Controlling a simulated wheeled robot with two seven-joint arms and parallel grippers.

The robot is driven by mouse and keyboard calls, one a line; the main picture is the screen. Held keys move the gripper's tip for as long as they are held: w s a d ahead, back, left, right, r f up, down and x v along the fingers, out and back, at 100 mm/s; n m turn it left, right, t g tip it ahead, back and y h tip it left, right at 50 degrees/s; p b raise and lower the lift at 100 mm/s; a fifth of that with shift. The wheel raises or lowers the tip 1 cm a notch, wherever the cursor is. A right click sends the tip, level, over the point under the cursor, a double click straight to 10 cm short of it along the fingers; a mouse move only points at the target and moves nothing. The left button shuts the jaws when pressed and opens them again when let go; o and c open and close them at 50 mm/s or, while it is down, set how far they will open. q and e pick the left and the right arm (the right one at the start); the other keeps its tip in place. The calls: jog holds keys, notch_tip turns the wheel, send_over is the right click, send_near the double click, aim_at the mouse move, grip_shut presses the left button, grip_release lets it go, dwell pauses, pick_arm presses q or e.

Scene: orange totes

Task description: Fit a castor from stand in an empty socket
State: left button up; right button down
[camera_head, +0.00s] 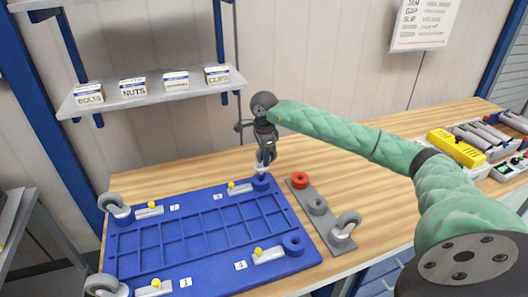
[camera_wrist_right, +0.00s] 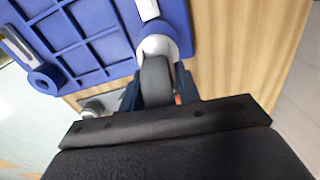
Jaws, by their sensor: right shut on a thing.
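My right gripper (camera_head: 265,163) is shut on a castor and points down at the back right corner socket (camera_head: 261,182) of the blue base. In the right wrist view the castor's dark wheel (camera_wrist_right: 157,80) is between the fingers and its pale fork (camera_wrist_right: 160,44) meets the socket. I cannot tell whether it is fully seated. The front right socket (camera_head: 293,243) is empty. Castors stand in the back left (camera_head: 115,206) and front left (camera_head: 105,287) corners of the blue base (camera_head: 185,236). The grey stand (camera_head: 331,223) holds one castor (camera_head: 345,229), an empty grey seat and a red ring (camera_head: 300,180). My left gripper is not in view.
White latches with yellow knobs (camera_head: 258,252) lie by the sockets. A shelf (camera_head: 150,97) with several labelled boxes hangs behind. A yellow case (camera_head: 456,148) and trays of parts stand at the far right. The wooden table (camera_head: 345,170) is clear behind the stand.

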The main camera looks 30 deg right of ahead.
jog(key=shift+f, duration=0.5)
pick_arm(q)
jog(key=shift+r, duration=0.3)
pick_arm(e)
jog(key=shift+f, duration=0.1)
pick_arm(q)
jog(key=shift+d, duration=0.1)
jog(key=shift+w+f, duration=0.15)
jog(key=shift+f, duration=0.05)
pick_arm(e)
jog(key=shift+f, duration=0.15)
